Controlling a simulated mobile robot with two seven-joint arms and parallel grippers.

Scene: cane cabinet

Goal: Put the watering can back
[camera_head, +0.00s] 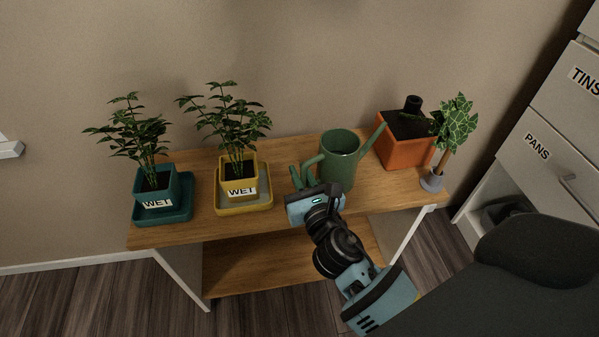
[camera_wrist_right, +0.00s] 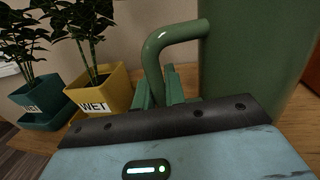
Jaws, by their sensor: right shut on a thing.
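The green watering can (camera_head: 341,165) is upright at the right half of the wooden table, its spout pointing right towards the orange planter. I cannot tell whether its base rests on the tabletop. My right gripper (camera_head: 302,179) is at the left side of the can, shut on its handle. In the right wrist view the handle of the watering can (camera_wrist_right: 162,48) bends down between the green fingers of my right gripper (camera_wrist_right: 165,92), and the can's body fills the right side. My left gripper is not in view.
On the wooden table (camera_head: 290,205), a teal pot (camera_head: 157,196) and a yellow pot (camera_head: 240,180), both labelled WET, stand left on trays. An orange planter (camera_head: 405,152) and a small plant in a grey pot (camera_head: 432,181) stand right. A cabinet (camera_head: 540,140) is farther right.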

